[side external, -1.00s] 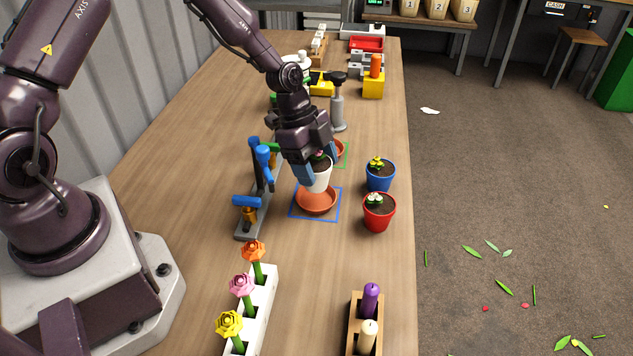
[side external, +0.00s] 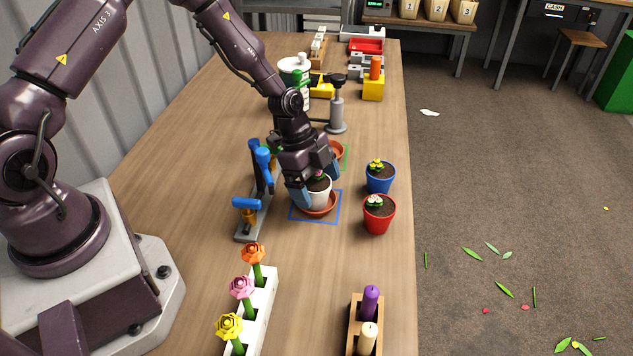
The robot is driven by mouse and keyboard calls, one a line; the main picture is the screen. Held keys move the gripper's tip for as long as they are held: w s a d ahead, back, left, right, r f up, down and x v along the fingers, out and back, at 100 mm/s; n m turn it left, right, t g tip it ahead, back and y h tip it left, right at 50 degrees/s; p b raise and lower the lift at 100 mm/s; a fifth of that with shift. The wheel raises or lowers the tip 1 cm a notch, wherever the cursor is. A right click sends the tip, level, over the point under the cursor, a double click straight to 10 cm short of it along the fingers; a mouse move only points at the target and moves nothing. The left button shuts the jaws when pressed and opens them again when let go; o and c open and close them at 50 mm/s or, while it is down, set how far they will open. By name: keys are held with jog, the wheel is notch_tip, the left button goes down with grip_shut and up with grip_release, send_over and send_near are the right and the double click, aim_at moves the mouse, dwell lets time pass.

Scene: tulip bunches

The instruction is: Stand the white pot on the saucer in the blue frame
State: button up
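The white pot (side external: 318,194), with dark soil and a small pink bloom partly hidden by my gripper, stands upright in the terracotta saucer (side external: 318,212). The saucer lies inside the blue frame (side external: 338,207) on the table. My gripper (side external: 318,182) is low around the pot, one blue finger at its left front and the other at its right rear. The fingers look spread a little wider than the pot, so the gripper appears open. Any small gap at the far finger is hidden.
A blue pot (side external: 380,178) and a red pot (side external: 379,214) stand close to the right. A grey stand with blue handles (side external: 254,195) is close at left. Behind is another saucer (side external: 337,150) in a green frame (side external: 345,158). A flower block (side external: 262,305) and candle holder (side external: 352,328) stand in front.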

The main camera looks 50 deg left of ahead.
jog(key=v, duration=1.2)
jog(key=s+d+r+n+t+y, duration=0.1)
jog(key=s+r+n+t+y, duration=0.1)
jog(key=s+r+n, duration=0.5)
jog(key=s+d+r+n+t+y, duration=0.2)
jog(key=s+r+n, duration=0.5)
jog(key=s+r, duration=0.6)
jog(key=shift+r, duration=0.35)
